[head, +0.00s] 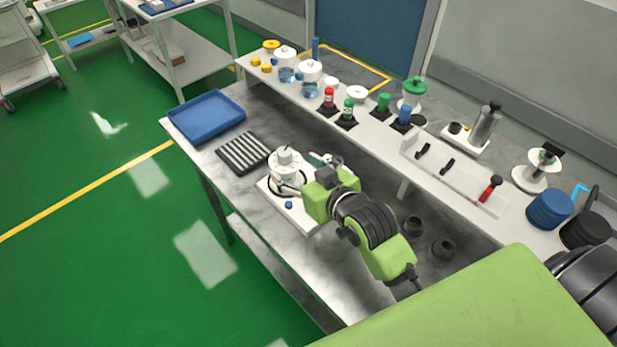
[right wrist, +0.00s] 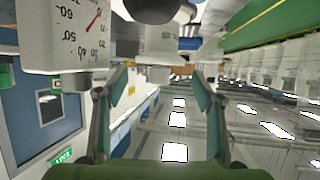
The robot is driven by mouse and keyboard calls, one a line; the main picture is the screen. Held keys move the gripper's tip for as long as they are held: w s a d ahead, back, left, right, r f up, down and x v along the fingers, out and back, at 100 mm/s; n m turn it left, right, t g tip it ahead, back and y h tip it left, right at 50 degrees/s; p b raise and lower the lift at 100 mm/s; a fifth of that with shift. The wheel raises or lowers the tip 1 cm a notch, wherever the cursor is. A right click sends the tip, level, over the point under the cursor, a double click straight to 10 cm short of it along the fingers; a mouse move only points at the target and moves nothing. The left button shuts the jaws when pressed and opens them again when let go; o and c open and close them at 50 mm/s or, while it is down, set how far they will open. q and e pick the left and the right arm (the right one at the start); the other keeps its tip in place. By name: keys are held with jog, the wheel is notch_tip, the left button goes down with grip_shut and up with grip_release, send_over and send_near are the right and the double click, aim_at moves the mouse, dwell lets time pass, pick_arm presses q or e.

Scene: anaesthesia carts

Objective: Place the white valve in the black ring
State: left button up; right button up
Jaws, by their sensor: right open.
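The white valve (head: 285,160) appears as a stepped white round piece standing upright on a white board. A thin black ring (head: 290,193) shows around its lower part; I cannot tell how the valve is seated in it. My right gripper (head: 308,173) is open, just right of the valve and close to it. In the right wrist view its two fingers (right wrist: 160,88) stand apart, with a white part (right wrist: 158,45) beyond and between their tips. Contact cannot be made out. My left gripper is not in view.
A white dial gauge (right wrist: 68,35) shows close up in the right wrist view. A blue tray (head: 207,116) and a dark ribbed mat (head: 243,152) lie left of the board. The raised shelf behind holds bottles, colored-capped pieces and a white rack (head: 450,180). Black round pieces (head: 441,250) stand right of my arm.

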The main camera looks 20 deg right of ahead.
jog(key=v, duration=0.5)
jog(key=shift+s+r, duration=0.15)
jog(key=shift+s, duration=0.1)
dwell(1.3)
